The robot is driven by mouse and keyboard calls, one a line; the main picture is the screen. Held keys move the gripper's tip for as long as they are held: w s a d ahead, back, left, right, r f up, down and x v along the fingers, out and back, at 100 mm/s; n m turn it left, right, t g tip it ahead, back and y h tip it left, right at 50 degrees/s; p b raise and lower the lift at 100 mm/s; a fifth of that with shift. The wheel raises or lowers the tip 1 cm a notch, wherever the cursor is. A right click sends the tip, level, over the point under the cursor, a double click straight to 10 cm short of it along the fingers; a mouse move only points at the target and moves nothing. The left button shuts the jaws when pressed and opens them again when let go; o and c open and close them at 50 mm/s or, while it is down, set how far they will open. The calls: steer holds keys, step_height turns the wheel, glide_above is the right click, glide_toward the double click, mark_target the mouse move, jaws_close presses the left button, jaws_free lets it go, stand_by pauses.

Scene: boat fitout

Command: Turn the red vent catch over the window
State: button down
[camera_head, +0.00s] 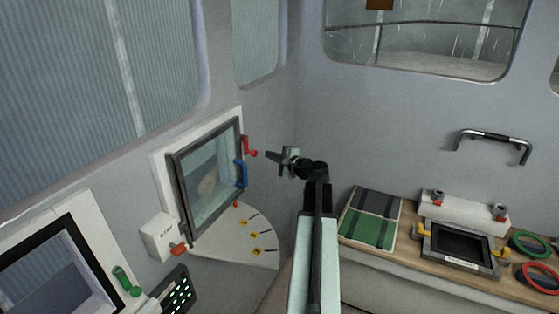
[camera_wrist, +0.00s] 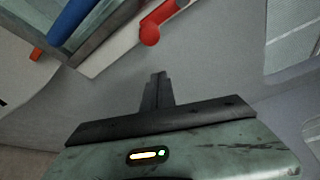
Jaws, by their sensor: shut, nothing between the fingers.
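The red vent catch (camera_head: 249,147) is on the upper right edge of the small framed window (camera_head: 206,178) on the left wall. Its red knob (camera_wrist: 150,34) shows at the top of the wrist view, with the red lever running up and right, partly cut off. A blue handle (camera_head: 241,174) sits just below the catch; it also shows in the wrist view (camera_wrist: 72,20). My gripper (camera_head: 268,154) is shut and empty, just right of the catch. In the wrist view my fingertips (camera_wrist: 158,76) point toward the knob, with a visible gap between them.
A rounded shelf (camera_head: 225,250) with yellow tags lies below.

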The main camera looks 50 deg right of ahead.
steer(key=a, duration=0.1)
steer(key=w+a+r+p, duration=0.1)
steer(key=a, duration=0.1)
steer(key=shift+w+a+r, duration=0.1)
steer(key=shift+w+a, duration=0.1)
